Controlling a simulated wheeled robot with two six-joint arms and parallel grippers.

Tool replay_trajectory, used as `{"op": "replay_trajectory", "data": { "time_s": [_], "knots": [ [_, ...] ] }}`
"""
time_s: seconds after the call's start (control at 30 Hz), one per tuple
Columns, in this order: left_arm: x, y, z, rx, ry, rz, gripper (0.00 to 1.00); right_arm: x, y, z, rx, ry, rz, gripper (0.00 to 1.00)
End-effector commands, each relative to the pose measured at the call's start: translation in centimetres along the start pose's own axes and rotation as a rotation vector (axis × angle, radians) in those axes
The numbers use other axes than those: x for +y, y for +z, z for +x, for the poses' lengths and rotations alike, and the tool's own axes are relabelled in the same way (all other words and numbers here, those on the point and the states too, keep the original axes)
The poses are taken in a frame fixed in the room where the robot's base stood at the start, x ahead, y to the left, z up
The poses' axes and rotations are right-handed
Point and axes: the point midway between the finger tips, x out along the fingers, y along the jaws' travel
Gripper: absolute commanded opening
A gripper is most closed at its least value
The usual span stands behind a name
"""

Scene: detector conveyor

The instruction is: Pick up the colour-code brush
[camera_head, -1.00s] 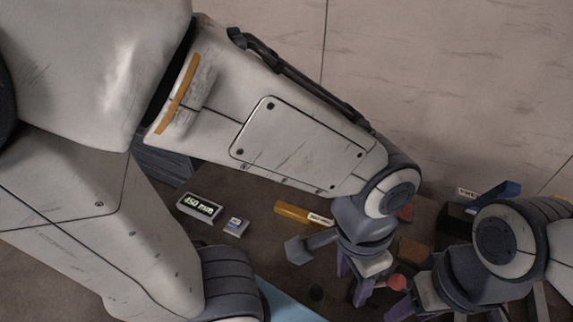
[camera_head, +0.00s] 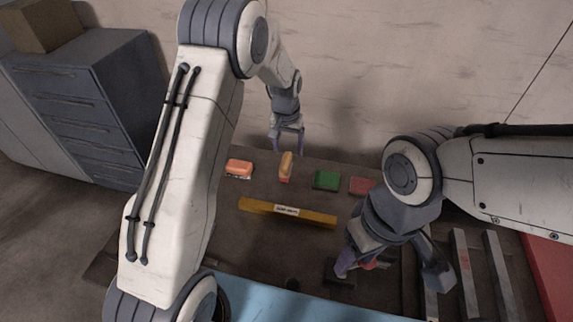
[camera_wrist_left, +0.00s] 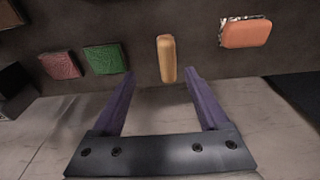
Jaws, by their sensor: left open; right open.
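The colour-code brush (camera_head: 286,166), with a tan handle and red at its lower end, stands or lies on the brown work surface at the back middle; in the left wrist view only its tan top (camera_wrist_left: 166,58) shows. My left gripper (camera_head: 288,150) is open and empty, pointing down just behind and above the brush. In the left wrist view the brush lies just beyond the gap between the purple fingers (camera_wrist_left: 158,73), apart from them. My right gripper (camera_head: 362,268) is open at the right front of the surface, partly hidden by its own wrist.
An orange block (camera_head: 239,168) is left of the brush; a green pad (camera_head: 327,180) and a red pad (camera_head: 361,186) are to its right. A yellow bar (camera_head: 258,207) lies in front. A wall (camera_head: 350,60) rises behind. Grey drawers (camera_head: 85,110) stand at left.

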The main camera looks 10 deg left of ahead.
Motion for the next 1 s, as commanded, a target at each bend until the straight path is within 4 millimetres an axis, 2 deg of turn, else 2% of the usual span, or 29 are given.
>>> {"op": "replay_trajectory", "data": {
  "time_s": [0.1,0.4,0.63,0.8,1.0],
  "knots": [
    [-1.3,-0.8,1.6,0.002,-0.005,-0.025,0.78,0.0,0.0,-0.2,0.000,0.000,0.000,0.50],
    [-1.4,-0.9,5.9,0.001,-0.006,-0.026,0.78,-0.1,-0.1,-1.4,0.000,0.000,0.001,0.50],
    [-1.4,-1.0,7.5,0.001,-0.006,-0.025,0.78,-0.2,-0.1,-2.2,0.000,0.000,0.001,0.50],
    [-1.3,-1.2,9.7,0.001,-0.006,-0.025,0.78,-0.3,-0.2,-3.6,0.000,0.000,0.002,0.50],
    [-1.3,-1.2,11.7,0.003,-0.006,-0.025,0.78,-0.3,-0.2,-3.9,0.000,0.000,0.002,0.50]
  ]
}}
